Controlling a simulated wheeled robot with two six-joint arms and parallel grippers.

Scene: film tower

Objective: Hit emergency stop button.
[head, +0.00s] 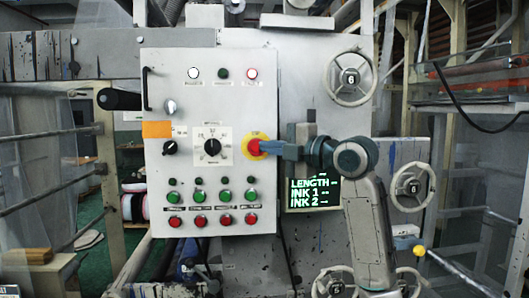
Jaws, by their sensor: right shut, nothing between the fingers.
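The emergency stop button (254,147) is red on a yellow round base, at the right edge of a light grey control panel (215,85). My right gripper (264,148) is shut with nothing between its fingers. Its blue-grey fingertips point left and overlap the right part of the button in the head view. They hide part of the red cap. I cannot tell whether they touch it or whether it is pressed in. My left gripper is not in view.
The panel also carries a black rotary dial (212,147), green buttons (198,196) and red buttons (200,221). A display (314,193) with green text sits below my right arm. Handwheels (351,78) stand out on the right. A black handle (145,88) is at the panel's upper left.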

